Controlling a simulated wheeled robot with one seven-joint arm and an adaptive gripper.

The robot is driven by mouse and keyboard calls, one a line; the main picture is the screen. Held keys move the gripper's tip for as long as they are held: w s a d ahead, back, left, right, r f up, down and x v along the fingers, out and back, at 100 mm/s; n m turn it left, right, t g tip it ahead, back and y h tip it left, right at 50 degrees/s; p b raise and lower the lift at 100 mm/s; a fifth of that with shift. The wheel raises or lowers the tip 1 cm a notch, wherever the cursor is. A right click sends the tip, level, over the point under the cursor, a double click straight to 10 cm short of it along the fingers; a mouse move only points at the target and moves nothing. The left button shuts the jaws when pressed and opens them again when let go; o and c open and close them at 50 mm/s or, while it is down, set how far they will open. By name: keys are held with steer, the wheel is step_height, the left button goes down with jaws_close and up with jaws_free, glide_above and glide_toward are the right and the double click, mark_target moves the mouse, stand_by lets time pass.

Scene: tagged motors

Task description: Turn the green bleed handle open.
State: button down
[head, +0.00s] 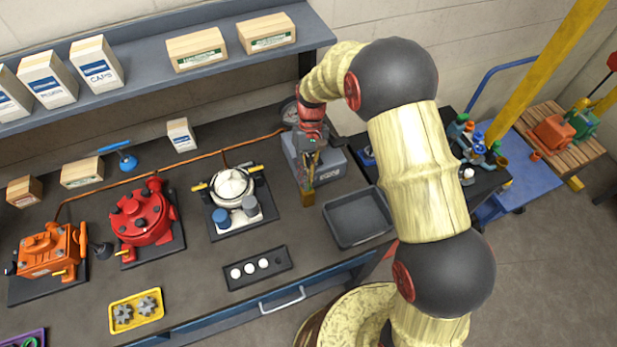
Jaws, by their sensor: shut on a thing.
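My gripper (308,174) reaches down in front of a grey unit (330,166) with a round gauge (290,113), at the back right of the bench. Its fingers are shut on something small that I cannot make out. A brass-coloured piece (307,196) shows just below the fingertips; I cannot tell whether it is held or only stands behind them. I cannot make out the green bleed handle; the gripper covers much of the unit's left front.
A dark empty tray (358,217) stands close to the right of the gripper. A white-topped motor (232,186) is to the left, with red (140,215) and orange (48,252) ones beyond. A copper pipe (205,155) runs along the back, under a shelf (150,62) with boxes.

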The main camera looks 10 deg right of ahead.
steer(key=shift+w+a+r+n, duration=0.1)
steer(key=shift+n, duration=0.2)
stand_by(0.4)
steer(key=c, duration=2)
jaws_free()
steer(key=shift+o, duration=0.5)
steer(key=a+v, duration=0.1)
steer(key=v, duration=1)
steer(key=shift+d+r, duration=0.4)
steer(key=shift+d, duration=0.05)
steer(key=shift+w, duration=0.15)
